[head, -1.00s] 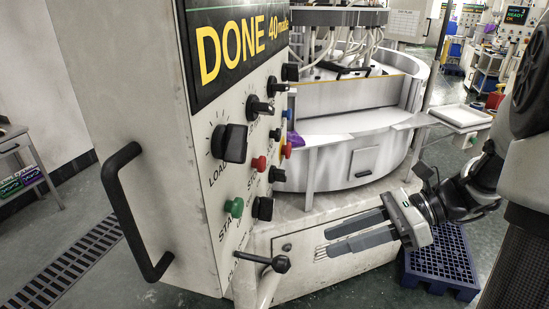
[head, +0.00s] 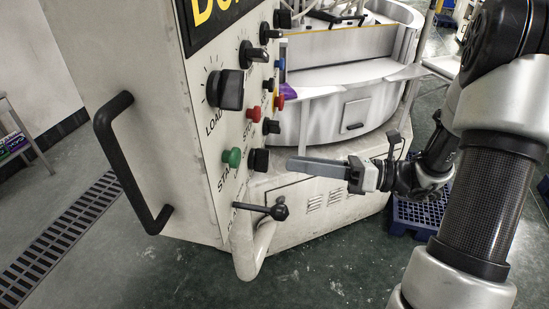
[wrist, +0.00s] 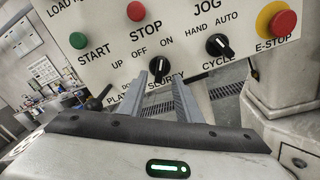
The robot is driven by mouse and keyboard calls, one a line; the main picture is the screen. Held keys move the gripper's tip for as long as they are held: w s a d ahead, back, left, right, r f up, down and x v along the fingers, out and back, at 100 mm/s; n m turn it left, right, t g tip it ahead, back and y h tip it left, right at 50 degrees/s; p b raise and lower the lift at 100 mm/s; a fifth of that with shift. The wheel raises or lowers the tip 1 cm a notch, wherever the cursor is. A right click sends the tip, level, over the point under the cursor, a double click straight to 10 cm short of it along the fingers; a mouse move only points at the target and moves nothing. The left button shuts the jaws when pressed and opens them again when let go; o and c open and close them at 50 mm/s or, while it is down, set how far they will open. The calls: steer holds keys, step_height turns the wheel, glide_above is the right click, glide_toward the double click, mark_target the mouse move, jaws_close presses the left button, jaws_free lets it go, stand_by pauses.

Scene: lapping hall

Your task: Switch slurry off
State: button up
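The slurry knob (wrist: 160,69) is a black rotary selector with a pale mark, with OFF and ON printed above it and SLURRY below. I cannot tell surely which word its mark points to. In the head view the slurry knob (head: 259,160) sits beside the green START button, on the panel's lower part. My gripper (wrist: 168,84) is open and empty, its two grey fingers pointing at the panel with the tips just below the knob in the wrist view. In the head view my gripper (head: 290,165) is just right of the knob, apparently short of touching it.
Nearby are the green START button (wrist: 78,41), red STOP button (wrist: 136,11), CYCLE knob (wrist: 219,45) and red E-STOP (wrist: 282,23). The black platen lever (head: 279,211) sticks out below the slurry knob. A large handle (head: 128,165) is on the cabinet's left.

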mark_target(259, 160)
steer(key=x, duration=0.6)
steer(key=shift+a, duration=0.15)
steer(key=shift+c, duration=0.4)
jaws_close()
